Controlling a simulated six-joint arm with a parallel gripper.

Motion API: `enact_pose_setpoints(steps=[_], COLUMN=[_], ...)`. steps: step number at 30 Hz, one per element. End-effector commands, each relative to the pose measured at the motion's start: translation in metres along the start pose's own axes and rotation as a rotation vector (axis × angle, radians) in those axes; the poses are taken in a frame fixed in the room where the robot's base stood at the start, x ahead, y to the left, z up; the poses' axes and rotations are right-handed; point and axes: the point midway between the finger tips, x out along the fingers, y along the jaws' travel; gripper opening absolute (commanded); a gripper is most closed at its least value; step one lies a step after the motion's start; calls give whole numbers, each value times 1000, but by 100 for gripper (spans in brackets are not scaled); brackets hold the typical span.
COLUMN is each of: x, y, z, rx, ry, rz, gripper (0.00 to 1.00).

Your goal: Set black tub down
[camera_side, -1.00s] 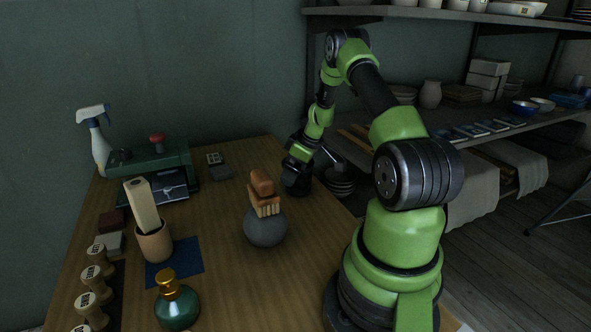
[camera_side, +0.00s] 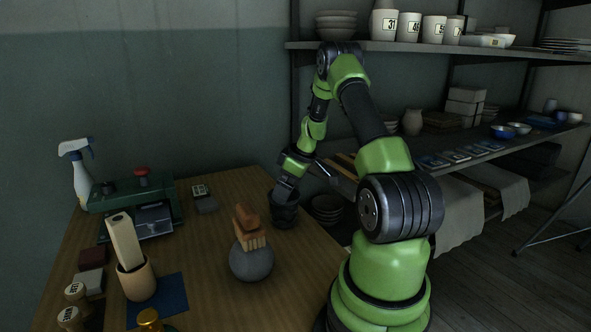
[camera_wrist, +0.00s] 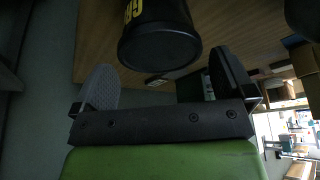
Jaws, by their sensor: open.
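The black tub (camera_side: 285,215) stands upright on the wooden table near its back right edge in the side view. In the wrist view the tub (camera_wrist: 160,42) is dark, with yellow lettering on its wall. My gripper (camera_side: 284,191) is just above the tub in the side view. In the wrist view my gripper's fingers (camera_wrist: 161,66) are spread wide, with a gap between each of them and the tub. The tub's far side is hidden.
A round grey pot (camera_side: 251,262) with an orange-brown brush (camera_side: 248,228) on it stands in front of the tub. A green press (camera_side: 137,205), a wooden cup (camera_side: 137,281) and a spray bottle (camera_side: 80,175) are at left. Shelves (camera_side: 440,150) stand behind at right.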

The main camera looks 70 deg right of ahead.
Motion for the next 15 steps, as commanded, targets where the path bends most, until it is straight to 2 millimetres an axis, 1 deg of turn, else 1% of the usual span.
enact_pose_setpoints(steps=[1,6,9,12,14,15], x=[-14,-47,-60,-68,-74,-79], y=[1,0,0,-1,-6,-13], z=[0,0,0,-1,-7,-15], rx=[-1,-1,-1,0,1,3], ry=[2,1,1,0,2,4], rz=[6,5,3,1,1,1], gripper=[100,100,100,100,100,100])
